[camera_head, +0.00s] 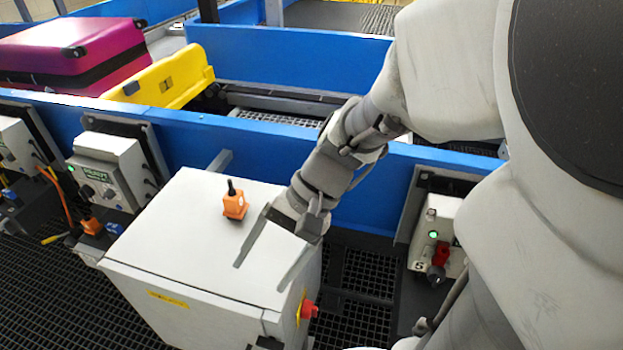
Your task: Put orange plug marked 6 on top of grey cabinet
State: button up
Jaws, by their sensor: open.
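The grey cabinet (180,230) stands in the middle with its pale flat top facing up. An orange plug (234,208) with a black stem stands on the cabinet top, near its back edge. Any number on it is too small to read. My gripper (260,278) is open and empty over the cabinet top. Its two fingers are apart and lie to the right and front of the plug, not touching it. Whether the fingertips touch the cabinet top is unclear.
Another orange plug (92,226) is at the left, by a wall control box (108,170). A second control box (438,238) with a red connector is at the right. A red switch (309,309) sticks out from the cabinet's side. Blue conveyor walls (350,205) run behind, with suitcases (75,45) beyond.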

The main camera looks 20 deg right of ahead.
jog(key=s+d+r+n+t+h, duration=0.1)
jog(key=d+r+n+t+h, duration=0.5)
jog(key=r, duration=0.3)
jog(key=shift+d+n+h, duration=0.4)
jog(key=shift+d+h, duration=0.1)
jog(key=shift+d, duration=0.25)
jog(key=shift+s+r, duration=0.1)
jog(key=c, duration=0.5)
jog(key=shift+s, duration=0.15)
